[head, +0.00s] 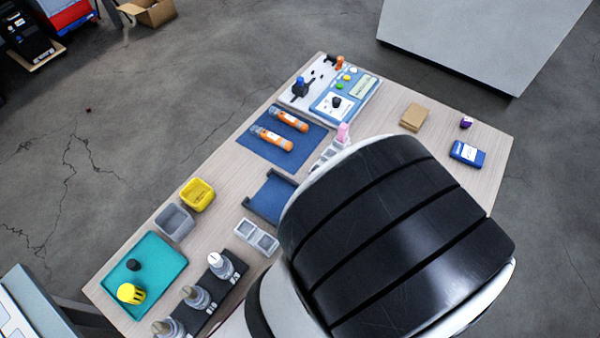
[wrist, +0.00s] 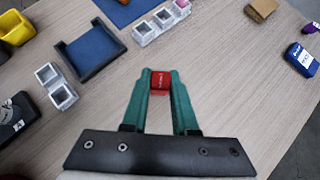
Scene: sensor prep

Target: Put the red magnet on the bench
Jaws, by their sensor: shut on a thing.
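The red magnet (wrist: 160,81) is a small red block with pale lettering, seen in the wrist view. My gripper (wrist: 160,83) has green fingers, which are shut on the magnet at their tips. The magnet is over a bare stretch of the wooden bench (wrist: 215,95); I cannot tell whether it touches the surface. In the head view my arm hides the gripper and magnet, and the bench (head: 225,180) shows around it.
A blue tray (wrist: 90,50) and a small two-cell holder (wrist: 56,86) lie left of the gripper. A longer white holder (wrist: 160,25) is beyond it. A blue box (wrist: 300,59) and a brown block (wrist: 261,9) are at right. Bare bench surrounds the fingers.

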